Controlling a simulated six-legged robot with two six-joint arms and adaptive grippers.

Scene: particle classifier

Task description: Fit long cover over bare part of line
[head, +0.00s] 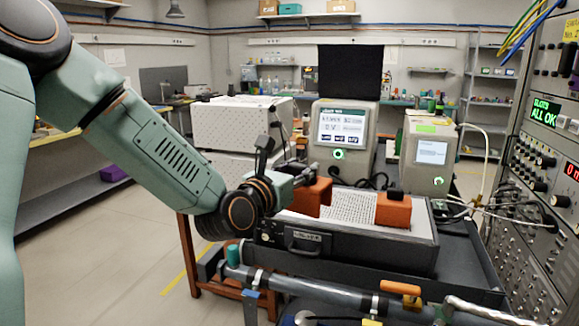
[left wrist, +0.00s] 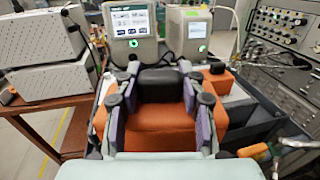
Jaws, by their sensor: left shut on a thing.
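My left gripper (head: 296,180) is shut on an orange block-shaped cover (head: 312,195) with a black grip on top. In the left wrist view, the gripper's fingers (left wrist: 158,84) stand on either side of the black grip (left wrist: 160,79), above the broad orange body (left wrist: 150,118). The cover is at the left part of an open black case (head: 340,250) with a pale foam inside; I cannot tell whether it touches the foam. A second orange cover (head: 393,210) sits at the case's right. A grey line (head: 330,290) runs in front of the case. My right gripper is out of view.
Two boxes with screens (head: 342,140) (head: 428,152) stand behind the case. A control rack (head: 535,170) with cables is close on the right. An orange-handled valve (head: 400,287) and a silver pipe (head: 490,312) are at the front. Open floor (head: 90,235) lies left.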

